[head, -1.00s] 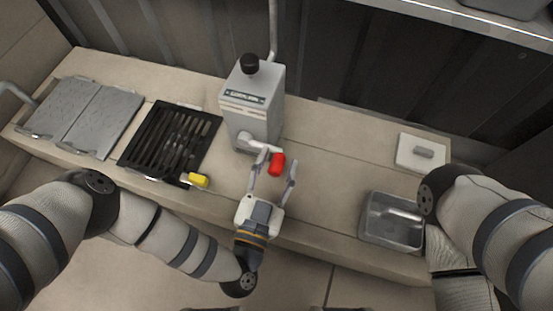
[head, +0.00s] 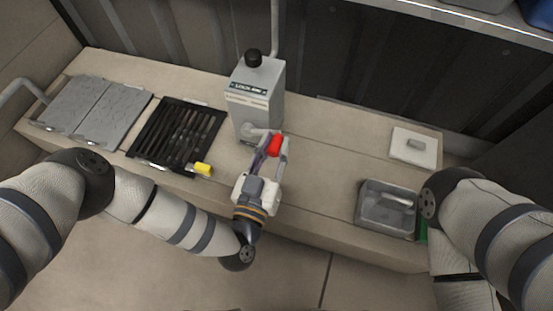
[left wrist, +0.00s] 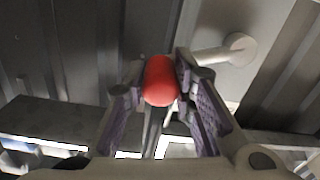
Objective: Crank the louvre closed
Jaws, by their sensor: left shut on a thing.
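The louvre box (head: 256,95) is a grey upright unit with a black knob on top, standing at the back of the bench. Its crank arm (head: 253,131) sticks out low on the front and ends in a red handle (head: 274,146). My left gripper (head: 272,152) is shut on the red handle, with a finger on each side. In the left wrist view the red handle (left wrist: 160,81) sits between the fingertips, and the crank's pale hub (left wrist: 239,48) shows behind to the right. My right gripper is out of view; only its arm shows at the right edge.
A black slatted louvre (head: 176,133) with a yellow tab (head: 203,169) lies left of the box. Grey plates (head: 92,110) lie farther left. A metal bin (head: 386,209) and a white pad (head: 414,147) are on the right. The bench between box and bin is clear.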

